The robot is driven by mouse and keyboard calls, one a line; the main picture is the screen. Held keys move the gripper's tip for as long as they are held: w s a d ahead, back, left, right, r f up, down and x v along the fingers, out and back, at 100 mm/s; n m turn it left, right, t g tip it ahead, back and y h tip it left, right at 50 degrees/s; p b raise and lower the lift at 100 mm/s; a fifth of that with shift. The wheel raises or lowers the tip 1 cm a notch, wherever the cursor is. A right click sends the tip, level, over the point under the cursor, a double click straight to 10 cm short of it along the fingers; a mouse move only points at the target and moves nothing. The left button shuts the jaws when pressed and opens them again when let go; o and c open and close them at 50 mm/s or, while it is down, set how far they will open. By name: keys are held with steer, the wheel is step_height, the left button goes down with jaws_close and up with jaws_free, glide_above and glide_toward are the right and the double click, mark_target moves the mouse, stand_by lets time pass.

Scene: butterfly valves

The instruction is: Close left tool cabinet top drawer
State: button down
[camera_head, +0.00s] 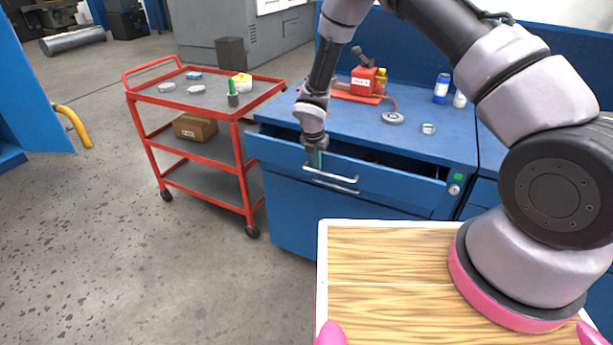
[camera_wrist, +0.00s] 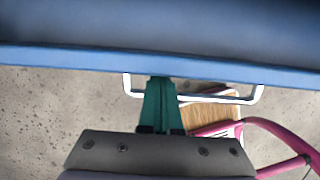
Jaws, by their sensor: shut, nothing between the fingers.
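The blue left tool cabinet (camera_head: 290,215) stands at the centre of the head view. Its top drawer (camera_head: 395,180) is pulled part way out, with a dark opening behind its front. The drawer's silver handle (camera_head: 340,180) is on the front; it also shows in the wrist view (camera_wrist: 255,97). My gripper (camera_head: 316,160) is shut and empty, pointing down at the drawer front near the handle's left part. In the wrist view its green fingers (camera_wrist: 161,92) are together beside the drawer's edge, overlapping the handle bar. I cannot tell whether they touch it.
A red cart (camera_head: 190,130) with small items stands left of the cabinet. The cabinet top (camera_head: 440,145) holds a red tool (camera_head: 365,80), bottles (camera_head: 441,88) and round parts. My wooden-topped base is close in front. Open floor (camera_head: 130,270) lies at left.

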steer(key=w+d, duration=0.1)
steer(key=w, duration=0.1)
steer(key=w+d, duration=0.1)
steer(key=w, duration=0.2)
steer(key=w+d, duration=0.1)
steer(key=w, duration=0.2)
steer(key=shift+w+d, duration=0.1)
steer(key=shift+d, duration=0.1)
steer(key=shift+r, duration=0.1)
